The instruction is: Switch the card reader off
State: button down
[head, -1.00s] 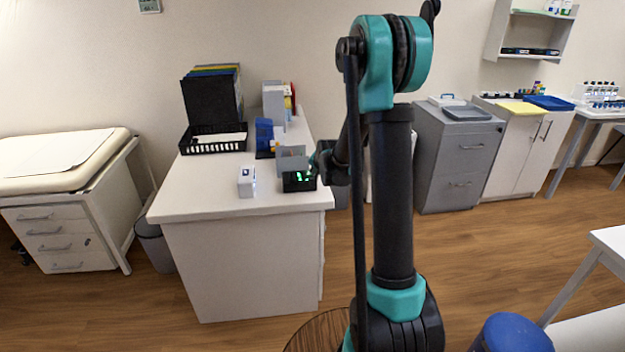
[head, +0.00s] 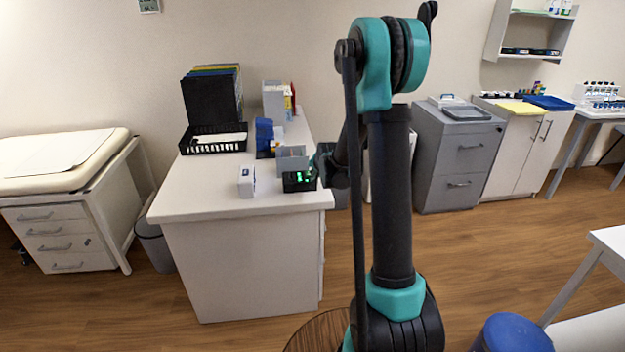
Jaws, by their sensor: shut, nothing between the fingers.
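A small black box with a lit green display (head: 299,181) sits near the front right corner of the white desk (head: 215,208). A small white box with a blue mark (head: 247,182) stands upright to its left. I cannot tell for sure from this view which of the two is the card reader, and no switch can be made out. My gripper (head: 319,166) is shut and empty, just right of the black box at about its height. My arm hides part of it, and I cannot tell whether it touches the box.
A grey holder (head: 292,160) stands right behind the black box. Further back are a blue organiser (head: 265,135), a black basket (head: 215,143) and upright folders (head: 212,97). The desk's front left is clear. A grey drawer cabinet (head: 455,160) stands to the right.

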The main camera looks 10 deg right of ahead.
jog(key=shift+f, duration=0.2)
dwell(0.5)
jog(key=shift+f, duration=0.25)
dwell(0.3)
jog(key=shift+r, duration=0.45)
jog(key=shift+r, duration=3)
jog(key=shift+s, duration=0.1)
